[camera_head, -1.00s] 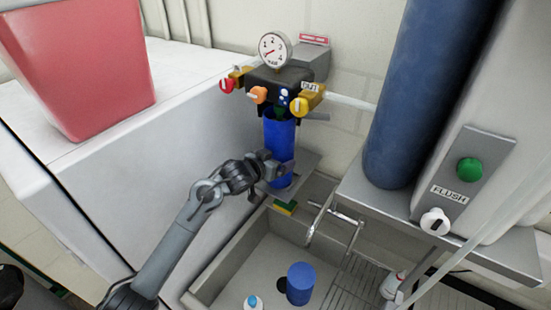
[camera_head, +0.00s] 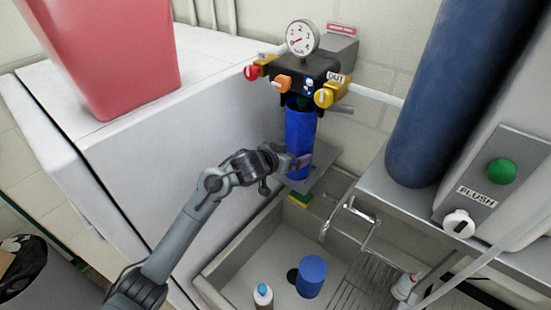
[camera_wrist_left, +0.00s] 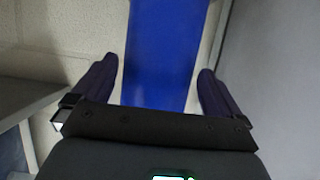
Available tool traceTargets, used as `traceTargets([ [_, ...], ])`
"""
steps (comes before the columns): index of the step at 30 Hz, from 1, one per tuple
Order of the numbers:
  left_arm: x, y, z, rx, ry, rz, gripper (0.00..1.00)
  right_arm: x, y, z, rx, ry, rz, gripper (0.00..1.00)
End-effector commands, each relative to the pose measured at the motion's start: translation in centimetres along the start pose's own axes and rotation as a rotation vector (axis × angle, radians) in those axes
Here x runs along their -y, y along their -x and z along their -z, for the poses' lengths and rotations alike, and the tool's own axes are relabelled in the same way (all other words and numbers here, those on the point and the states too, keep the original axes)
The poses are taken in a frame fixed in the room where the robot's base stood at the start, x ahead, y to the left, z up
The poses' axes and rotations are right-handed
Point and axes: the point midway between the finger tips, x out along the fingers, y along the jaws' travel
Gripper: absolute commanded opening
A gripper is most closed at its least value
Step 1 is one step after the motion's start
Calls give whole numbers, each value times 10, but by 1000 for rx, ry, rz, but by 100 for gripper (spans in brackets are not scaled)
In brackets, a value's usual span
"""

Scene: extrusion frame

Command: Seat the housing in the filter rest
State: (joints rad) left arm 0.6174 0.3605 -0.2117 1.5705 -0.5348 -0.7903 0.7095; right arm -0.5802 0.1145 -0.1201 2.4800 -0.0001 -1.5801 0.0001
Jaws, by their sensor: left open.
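The blue cylindrical housing (camera_head: 299,130) stands upright below the black filter head (camera_head: 298,78), with a grey bracket plate (camera_head: 325,168) at its lower end. Whether the housing touches the plate or the head is unclear. My left gripper (camera_head: 290,161) is at the lower part of the housing, reaching from the left. In the left wrist view the housing (camera_wrist_left: 162,50) stands between the two open fingers (camera_wrist_left: 158,92), with a gap on each side. I cannot tell for sure which part is the filter rest. My right gripper is not in view.
A sink (camera_head: 240,262) lies below, holding a blue cylinder (camera_head: 311,277) and a bottle (camera_head: 263,294). A yellow-green sponge (camera_head: 300,198) sits at its back edge. A faucet (camera_head: 350,212) stands to the right. A large dark blue tank (camera_head: 440,90) and a red bin (camera_head: 105,55) flank the area.

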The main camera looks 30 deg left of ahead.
Motion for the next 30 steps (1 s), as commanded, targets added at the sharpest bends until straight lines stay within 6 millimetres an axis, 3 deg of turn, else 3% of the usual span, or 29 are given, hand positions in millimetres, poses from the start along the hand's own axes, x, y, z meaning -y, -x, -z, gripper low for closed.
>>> traceTargets([
  [12,0,73,1,-2,-1,0,100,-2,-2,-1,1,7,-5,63],
  [20,-1,90,-3,4,-2,1,100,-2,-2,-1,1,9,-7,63],
  [23,-5,92,-18,22,-6,11,100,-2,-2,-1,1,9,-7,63],
  [26,-13,94,-49,63,-17,32,100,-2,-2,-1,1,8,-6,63],
  [30,-30,110,-120,171,-37,78,100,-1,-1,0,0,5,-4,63],
])
